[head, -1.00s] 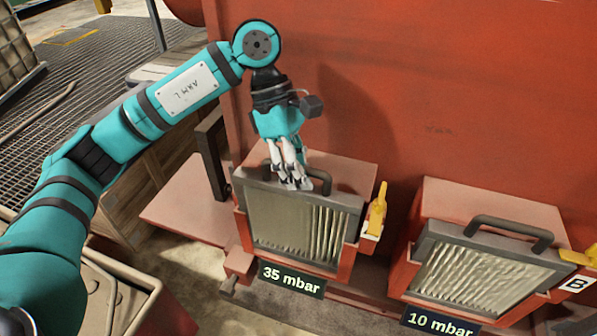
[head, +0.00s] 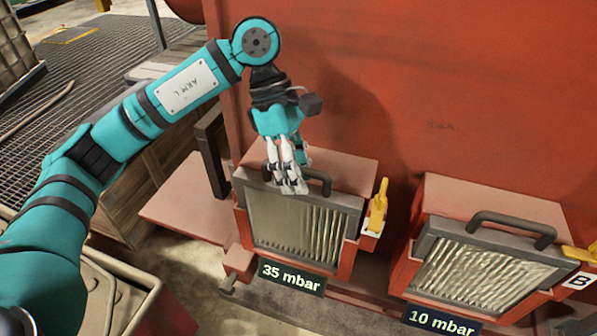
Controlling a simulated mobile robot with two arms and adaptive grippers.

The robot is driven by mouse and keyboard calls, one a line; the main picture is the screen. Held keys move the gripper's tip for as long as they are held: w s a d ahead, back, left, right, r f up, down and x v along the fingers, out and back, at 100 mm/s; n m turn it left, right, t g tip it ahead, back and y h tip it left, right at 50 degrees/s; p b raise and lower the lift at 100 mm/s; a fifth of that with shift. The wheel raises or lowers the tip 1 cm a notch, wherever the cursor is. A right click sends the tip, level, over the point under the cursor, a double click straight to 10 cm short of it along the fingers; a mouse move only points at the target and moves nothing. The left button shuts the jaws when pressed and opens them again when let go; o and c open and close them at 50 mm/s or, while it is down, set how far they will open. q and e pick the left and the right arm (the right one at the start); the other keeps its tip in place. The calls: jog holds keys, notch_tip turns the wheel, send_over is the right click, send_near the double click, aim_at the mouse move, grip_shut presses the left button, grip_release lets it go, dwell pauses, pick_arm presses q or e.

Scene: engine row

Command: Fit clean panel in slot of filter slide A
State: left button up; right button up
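A grey-framed filter panel (head: 297,228) with pale pleats sits upright in the red housing of the left filter slide (head: 356,248), above a "35 mbar" display (head: 291,278). I take this slide for A, but its letter is not readable. The panel's dark handle (head: 322,181) is on its top edge. My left gripper (head: 289,188) points down at the handle's left part, its fingertips in front of the panel's top edge. The fingers are close together and cover part of the handle; whether they grip it is unclear. My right gripper is out of view.
Slide B holds another framed panel (head: 481,276) with a handle (head: 510,228), over a "10 mbar" display (head: 441,322). A yellow latch (head: 378,205) stands up beside the left slide. A red wall (head: 450,80) rises close behind both.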

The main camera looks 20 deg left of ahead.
pick_arm(q)
jog(key=v, duration=1.1)
jog(key=shift+r, duration=0.35)
jog(key=shift+a, duration=0.1)
